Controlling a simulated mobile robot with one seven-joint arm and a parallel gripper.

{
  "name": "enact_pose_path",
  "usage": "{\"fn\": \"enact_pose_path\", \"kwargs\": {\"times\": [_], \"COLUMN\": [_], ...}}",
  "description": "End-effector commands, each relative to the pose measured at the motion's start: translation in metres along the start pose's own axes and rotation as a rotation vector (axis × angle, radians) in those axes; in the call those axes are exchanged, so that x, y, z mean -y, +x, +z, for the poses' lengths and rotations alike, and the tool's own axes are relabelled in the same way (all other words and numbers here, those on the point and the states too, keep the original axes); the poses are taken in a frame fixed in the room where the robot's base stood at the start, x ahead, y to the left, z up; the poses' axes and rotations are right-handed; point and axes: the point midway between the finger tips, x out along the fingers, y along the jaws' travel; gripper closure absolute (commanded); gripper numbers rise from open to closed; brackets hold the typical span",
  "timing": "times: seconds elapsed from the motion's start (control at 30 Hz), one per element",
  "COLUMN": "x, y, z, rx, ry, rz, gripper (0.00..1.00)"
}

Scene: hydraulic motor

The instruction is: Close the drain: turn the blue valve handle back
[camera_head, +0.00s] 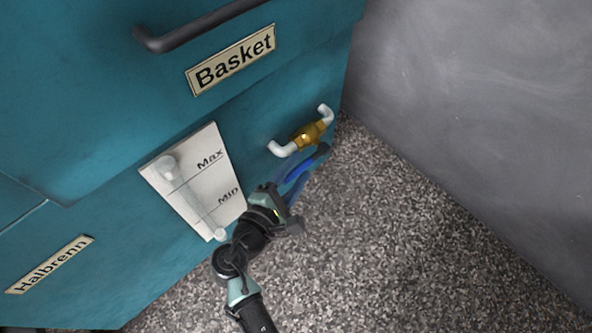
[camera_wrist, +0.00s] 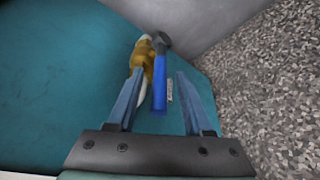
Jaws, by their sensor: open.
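The blue valve handle (camera_head: 300,168) sits just below the brass valve (camera_head: 309,134) on the teal machine's lower front. In the wrist view the handle (camera_wrist: 160,86) is a bright blue bar with a dark far end, and the brass valve (camera_wrist: 143,55) is to its left. My gripper (camera_head: 294,184) reaches up to the handle from below. In the wrist view my gripper (camera_wrist: 159,72) is open, with one finger on each side of the handle. Gaps show between the fingers and the bar, though the left finger overlaps part of the valve and white pipe.
White pipe ends (camera_head: 282,149) curve from the valve to the machine. A level gauge plate (camera_head: 190,170) marked Max and Min is to the left. A grey wall (camera_head: 480,120) stands at the right. The speckled floor (camera_head: 390,250) is clear.

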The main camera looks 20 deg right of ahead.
Motion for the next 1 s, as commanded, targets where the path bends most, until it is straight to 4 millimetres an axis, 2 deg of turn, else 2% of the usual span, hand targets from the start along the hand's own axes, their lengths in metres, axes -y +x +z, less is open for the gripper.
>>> {"fn": "enact_pose_path", "kwargs": {"times": [0.1,0.13,0.4,1.0], "x": [-0.0002,-0.0002,-0.0001,-0.0001], "y": [-0.0001,-0.0002,-0.0004,-0.0007], "z": [0.0001,0.0001,0.0000,-0.0002], "rx": [0.000,0.000,0.000,0.000], "ry": [0.000,0.000,0.000,0.000], "rz": [0.000,0.000,0.000,0.000], "gripper": [0.49,0.53,1.00,1.00]}}
